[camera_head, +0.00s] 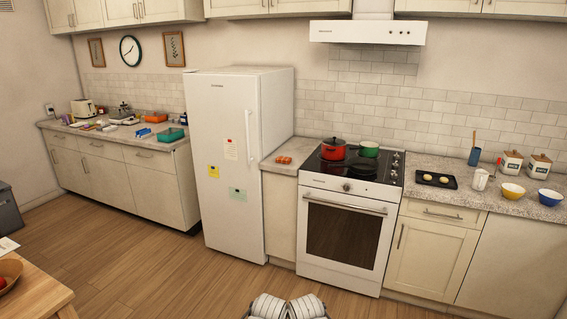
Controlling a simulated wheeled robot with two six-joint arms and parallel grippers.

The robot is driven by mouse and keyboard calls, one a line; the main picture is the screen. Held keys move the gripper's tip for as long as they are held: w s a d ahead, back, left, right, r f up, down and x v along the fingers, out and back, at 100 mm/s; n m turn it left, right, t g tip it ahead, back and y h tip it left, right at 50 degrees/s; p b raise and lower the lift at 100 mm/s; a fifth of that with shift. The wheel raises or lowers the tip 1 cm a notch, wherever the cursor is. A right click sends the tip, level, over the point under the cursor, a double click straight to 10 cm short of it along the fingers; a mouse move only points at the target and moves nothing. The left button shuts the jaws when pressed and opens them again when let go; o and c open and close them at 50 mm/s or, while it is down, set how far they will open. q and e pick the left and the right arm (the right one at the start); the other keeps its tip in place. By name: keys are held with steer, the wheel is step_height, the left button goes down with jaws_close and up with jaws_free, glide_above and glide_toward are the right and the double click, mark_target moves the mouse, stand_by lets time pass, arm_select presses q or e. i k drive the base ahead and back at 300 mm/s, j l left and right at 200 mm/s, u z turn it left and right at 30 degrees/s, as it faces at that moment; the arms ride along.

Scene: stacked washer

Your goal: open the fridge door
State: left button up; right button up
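The white fridge (222,130) stands left of centre against the back wall, and its door is shut. A long vertical handle (249,135) runs along the right side of the door. Pale rounded parts of my own body show at the bottom centre, well short of the fridge. I see no gripper fingers there, and neither gripper can be made out.
Open wooden floor (165,265) lies before the fridge. A wooden table (38,285) with a basket (8,272) is at the lower left. Right of the fridge are a narrow counter and an oven (342,232) with a red pot (333,149) on top. A cluttered counter (165,146) stands left.

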mark_target(223, 110)
steer(key=i, duration=0.7)
steer(key=i+l, duration=0.1)
steer(key=i, duration=0.6)
steer(key=i+u, duration=0.75)
steer(key=i+l+u, duration=0.2)
steer(key=u, duration=0.2)
steer(key=i+l+u, duration=0.35)
steer(key=i+j, duration=0.05)
